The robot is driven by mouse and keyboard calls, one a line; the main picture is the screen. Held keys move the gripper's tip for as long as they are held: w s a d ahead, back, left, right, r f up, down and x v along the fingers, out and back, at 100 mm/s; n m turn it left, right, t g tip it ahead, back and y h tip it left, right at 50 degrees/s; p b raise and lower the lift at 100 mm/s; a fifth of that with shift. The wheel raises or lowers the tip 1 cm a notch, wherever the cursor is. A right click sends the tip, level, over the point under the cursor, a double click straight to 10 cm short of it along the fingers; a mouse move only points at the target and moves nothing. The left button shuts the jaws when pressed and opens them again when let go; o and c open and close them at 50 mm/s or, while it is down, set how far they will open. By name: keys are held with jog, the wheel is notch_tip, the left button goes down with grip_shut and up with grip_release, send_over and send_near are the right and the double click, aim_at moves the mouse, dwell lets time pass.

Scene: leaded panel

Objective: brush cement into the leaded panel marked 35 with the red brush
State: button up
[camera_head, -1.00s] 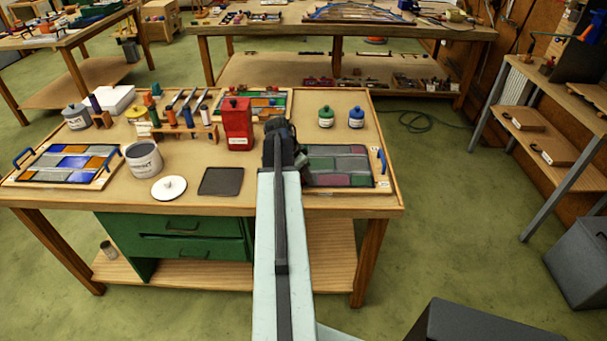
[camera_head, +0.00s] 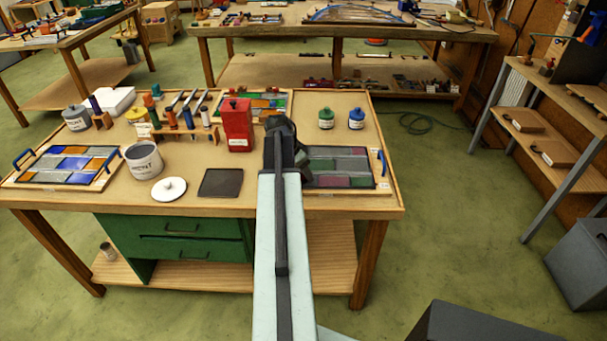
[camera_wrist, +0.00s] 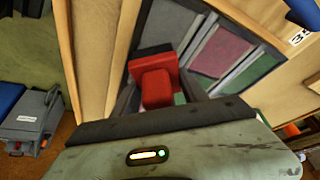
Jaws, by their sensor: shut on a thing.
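The leaded panel (camera_head: 340,165) with grey, green and dull red panes lies in a wooden frame at the right of the bench. In the wrist view the panel (camera_wrist: 222,52) lies beyond my gripper. A white tag (camera_wrist: 299,37) on its frame shows a 3; the rest is cut off or unclear. My gripper (camera_wrist: 158,88) is shut on the red brush (camera_wrist: 153,72), over the panel's edge area. I cannot tell whether the bristles touch the glass. In the head view my arm hides the brush and the panel's left part.
The open cement tub (camera_head: 144,160), its white lid (camera_head: 169,189) and a dark tray (camera_head: 220,182) stand left of my arm. A red can (camera_head: 237,125) is behind. A blue and orange panel (camera_head: 68,164) lies far left. Green (camera_head: 326,118) and blue (camera_head: 356,118) jars stand behind the panel.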

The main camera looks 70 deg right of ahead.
jog(key=shift+w+d, duration=0.2)
jog(key=shift+d, duration=0.3)
jog(key=shift+w+d, duration=0.15)
jog(key=shift+d, duration=0.3)
notch_tip(320, 180, up, 6)
jog(key=p, duration=0.6)
jog(key=shift+r, duration=0.1)
